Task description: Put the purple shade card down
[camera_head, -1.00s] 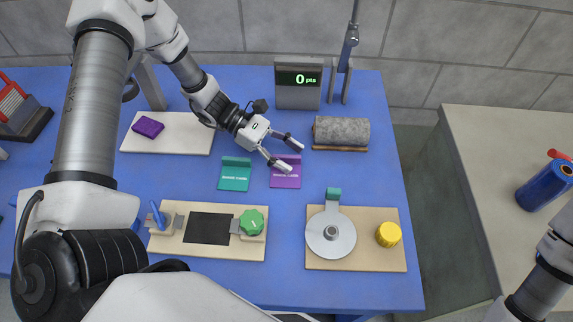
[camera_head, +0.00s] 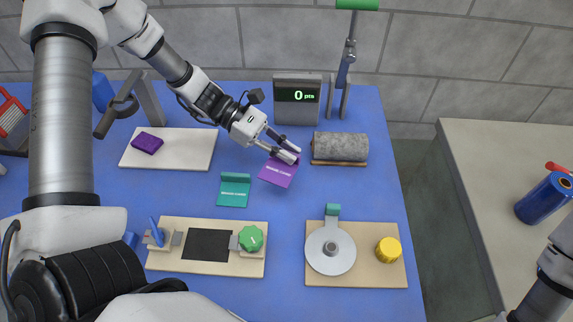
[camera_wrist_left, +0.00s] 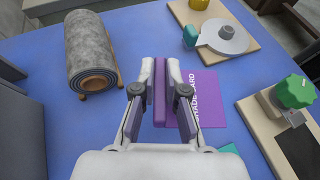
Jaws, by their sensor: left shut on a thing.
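The purple shade card (camera_head: 277,175) is in my left gripper (camera_head: 291,155), which is shut on the card's raised edge. In the head view the card is turned at a slant, with its printed face up. In the left wrist view the card (camera_wrist_left: 205,105) extends to the right from between the fingers (camera_wrist_left: 160,80). I cannot tell how high it is above the blue table. My right gripper is not in view; only part of my right arm shows at the right edge.
A teal shade card (camera_head: 233,196) lies just left. A grey felt roll (camera_head: 340,147) rests on a wooden stand to the right. A white board (camera_head: 185,155) carries a purple piece (camera_head: 147,143). Two wooden stations (camera_head: 190,263) (camera_head: 375,270) stand at the front. The score display (camera_head: 297,97) is behind.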

